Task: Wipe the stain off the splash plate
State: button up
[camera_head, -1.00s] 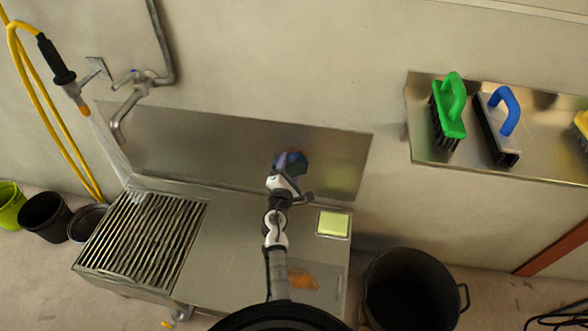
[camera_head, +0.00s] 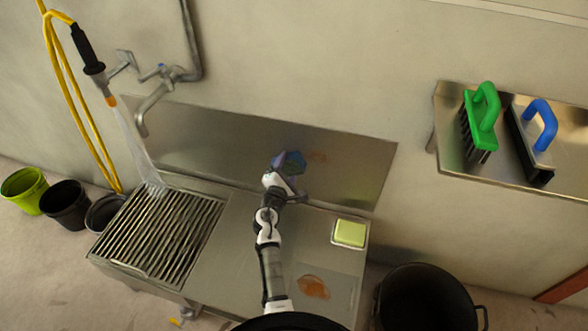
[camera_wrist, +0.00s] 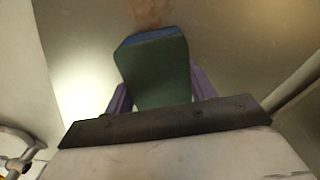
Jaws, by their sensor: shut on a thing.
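The splash plate (camera_head: 225,143) is the upright metal sheet along the wall behind the sink counter. A faint reddish-brown stain (camera_head: 318,157) is on it, just right of my gripper. My gripper (camera_head: 283,172) is in front of the plate, shut on a dark green block with a blue face (camera_head: 293,160), likely a sponge. In the wrist view the block (camera_wrist: 155,70) sits between the purple fingers, and the stain (camera_wrist: 148,12) shows just past its blue edge. I cannot tell whether the block touches the plate.
The counter carries a grate (camera_head: 160,235) at left, a yellow-green pad (camera_head: 350,233) in a small tray, and an orange patch (camera_head: 313,287) at front. A tap (camera_head: 155,100) overhangs the left. Water runs from a hose sprayer (camera_head: 95,70). A brush shelf (camera_head: 455,165) is at right.

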aim_at(336, 164)
jog(key=shift+w+d+r+p, duration=0.1)
jog(key=shift+d+r+p, duration=0.05)
jog(key=shift+r+p, duration=0.4)
jog(key=shift+d+r+p, duration=0.15)
jog(key=shift+r+p, duration=0.25)
jog(key=shift+r, duration=0.2)
jog(key=shift+s+d+f+p, duration=0.15)
jog(key=shift+s+d, duration=0.3)
jog(key=shift+d, duration=0.65)
jog(key=shift+s+d+r+p, duration=0.1)
jog(key=shift+s+d+p, duration=0.25)
jog(key=shift+d, duration=0.75)
jog(key=shift+s+d+f+p, duration=0.1)
jog(key=shift+s+d, duration=0.4)
jog(key=shift+d, duration=0.6)
jog(key=shift+s+d+p, duration=0.25)
jog(key=shift+s+d, duration=0.1)
jog(key=shift+d, duration=0.7)
jog(key=shift+s+d+p, duration=0.25)
jog(key=shift+s+d, duration=0.05)
jog(key=shift+d, duration=0.8)
jog(key=shift+s+d+p, duration=0.25)
jog(key=shift+s+d, duration=0.1)
jog(key=shift+d, duration=0.7)
jog(key=shift+s+a, duration=0.1)
jog(key=shift+v, duration=2.9)
